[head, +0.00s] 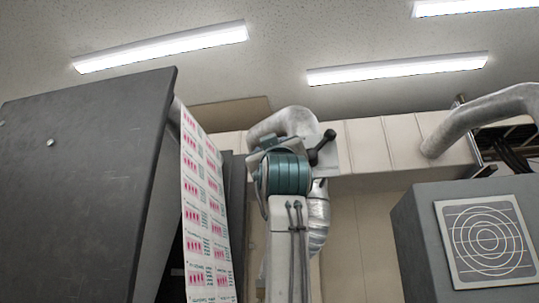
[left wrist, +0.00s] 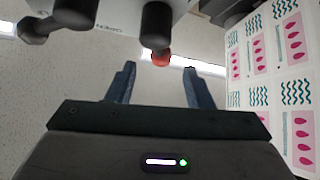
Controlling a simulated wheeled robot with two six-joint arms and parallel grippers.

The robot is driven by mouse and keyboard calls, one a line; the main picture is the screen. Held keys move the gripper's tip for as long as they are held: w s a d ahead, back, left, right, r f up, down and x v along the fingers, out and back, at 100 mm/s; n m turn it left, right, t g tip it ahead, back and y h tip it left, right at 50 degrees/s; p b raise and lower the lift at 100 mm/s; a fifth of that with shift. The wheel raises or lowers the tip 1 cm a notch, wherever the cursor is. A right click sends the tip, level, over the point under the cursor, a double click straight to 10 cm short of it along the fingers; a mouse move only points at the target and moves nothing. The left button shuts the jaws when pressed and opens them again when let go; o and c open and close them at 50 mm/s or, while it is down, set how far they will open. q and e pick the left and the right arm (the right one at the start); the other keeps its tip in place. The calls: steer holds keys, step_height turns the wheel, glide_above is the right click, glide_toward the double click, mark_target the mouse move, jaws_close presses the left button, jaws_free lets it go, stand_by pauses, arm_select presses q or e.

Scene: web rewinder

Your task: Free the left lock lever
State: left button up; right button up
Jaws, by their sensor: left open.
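My left gripper (left wrist: 159,68) is open in the left wrist view, with its two dark fingers apart. A black rounded post with a red tip (left wrist: 160,60) shows just past the fingertips, roughly in line with the gap between them. I see no contact between it and the fingers. A second black post with a dark knob (left wrist: 35,30) is at the upper left. I cannot tell for sure which one is the left lock lever.
A printed label web (head: 205,210) hangs beside a dark panel (head: 80,180) in the head view. The web (left wrist: 275,85) is also close at the right of the left wrist view. A grey box with a round grille (head: 488,240) stands at the right.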

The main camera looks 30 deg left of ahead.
arm_select(q)
steer(key=shift+b+v, duration=0.65)
steer(key=shift+v, duration=1.2)
